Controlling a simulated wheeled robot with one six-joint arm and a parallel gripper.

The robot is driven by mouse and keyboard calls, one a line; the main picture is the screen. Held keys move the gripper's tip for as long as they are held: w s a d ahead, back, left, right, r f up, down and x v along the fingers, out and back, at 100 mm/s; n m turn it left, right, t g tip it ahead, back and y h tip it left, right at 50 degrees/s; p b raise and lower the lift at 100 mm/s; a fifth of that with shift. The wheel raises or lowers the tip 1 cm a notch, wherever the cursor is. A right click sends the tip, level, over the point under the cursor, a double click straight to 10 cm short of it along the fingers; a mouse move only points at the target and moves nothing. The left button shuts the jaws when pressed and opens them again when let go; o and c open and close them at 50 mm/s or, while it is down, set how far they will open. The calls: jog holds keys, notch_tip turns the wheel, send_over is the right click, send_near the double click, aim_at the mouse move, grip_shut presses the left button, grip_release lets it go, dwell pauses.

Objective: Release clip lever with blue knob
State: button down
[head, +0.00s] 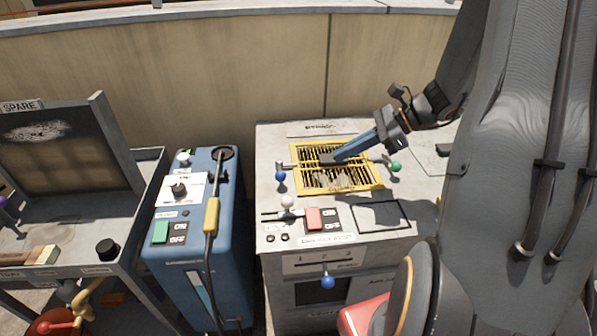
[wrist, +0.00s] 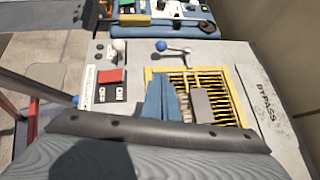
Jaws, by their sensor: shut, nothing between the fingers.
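A blue knob (head: 281,175) on a short metal clip lever sits at the left edge of the yellow-framed grille (head: 378,186) on top of the pale grey unit. In the wrist view the same blue knob (wrist: 161,45) shows beyond the grille, its lever reaching right toward the frame (wrist: 148,75). My gripper (head: 330,159) is shut and empty, its blue fingers over the grille, right of the blue knob and apart from it. In the wrist view my gripper's fingers (wrist: 165,100) show over the grille. Whether they touch the grille I cannot tell.
A green knob (head: 395,167) is at the grille's right edge. A white knob (head: 287,200) and red switch (head: 314,218) lie in front. Another blue knob (head: 327,281) is on the front panel. A blue unit (head: 225,255) stands left; a wall (head: 250,70) is behind.

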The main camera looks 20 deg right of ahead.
jog(key=shift+a+f, duration=0.1)
jog(key=x, duration=0.8)
jog(key=r+p+x, duration=0.1)
jog(key=x, duration=0.2)
jog(key=shift+w+a+f, duration=0.2)
jog(key=shift+a+f, duration=0.1)
jog(key=shift+a, duration=0.35)
jog(key=shift+w+a+f, duration=0.2)
jog(key=shift+w+a, duration=0.15)
jog(key=shift+a, duration=0.35)
